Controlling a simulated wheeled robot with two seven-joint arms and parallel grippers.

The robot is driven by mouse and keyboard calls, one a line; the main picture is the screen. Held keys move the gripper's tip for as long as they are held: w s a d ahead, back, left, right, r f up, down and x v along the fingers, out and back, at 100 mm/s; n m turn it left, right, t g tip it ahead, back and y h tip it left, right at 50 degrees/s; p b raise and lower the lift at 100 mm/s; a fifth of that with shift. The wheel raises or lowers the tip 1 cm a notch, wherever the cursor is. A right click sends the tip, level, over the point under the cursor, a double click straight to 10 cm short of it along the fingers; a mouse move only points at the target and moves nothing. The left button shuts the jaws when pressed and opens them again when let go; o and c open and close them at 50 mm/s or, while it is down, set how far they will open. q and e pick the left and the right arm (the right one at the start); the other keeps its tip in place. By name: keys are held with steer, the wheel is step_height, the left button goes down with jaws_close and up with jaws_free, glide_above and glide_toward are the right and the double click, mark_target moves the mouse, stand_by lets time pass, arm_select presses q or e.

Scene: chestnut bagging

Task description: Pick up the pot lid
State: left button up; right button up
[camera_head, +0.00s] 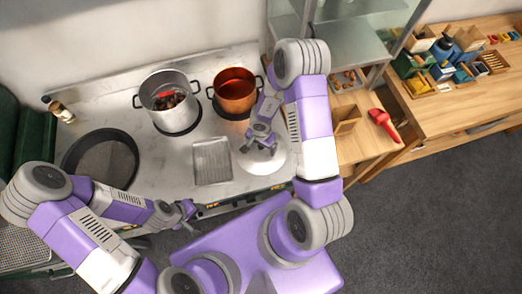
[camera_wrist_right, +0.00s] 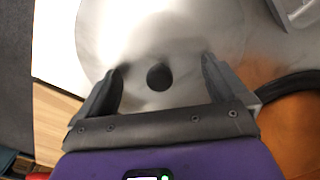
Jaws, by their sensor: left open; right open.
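The pot lid (camera_head: 262,160) is a round silver disc lying on the steel counter, right of a rectangular metal tray. In the right wrist view the lid (camera_wrist_right: 205,40) fills the top middle, with its round black knob (camera_wrist_right: 159,77) showing. My right gripper (camera_head: 258,146) is above the lid and open. In the right wrist view its two fingers (camera_wrist_right: 160,88) stand on either side of the knob, apart from it. My left gripper (camera_head: 188,212) is open and empty near the counter's front edge, away from the lid.
The metal tray (camera_head: 212,174) and a dark round pan (camera_head: 84,160) lie left. A wooden table (camera_head: 450,110) at right holds boxes. A red object (camera_head: 384,124) lies at right.

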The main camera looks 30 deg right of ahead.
steer(key=shift+c, duration=0.3)
steer(key=shift+s+f, duration=0.1)
steer(key=shift+s, duration=0.05)
jaws_close()
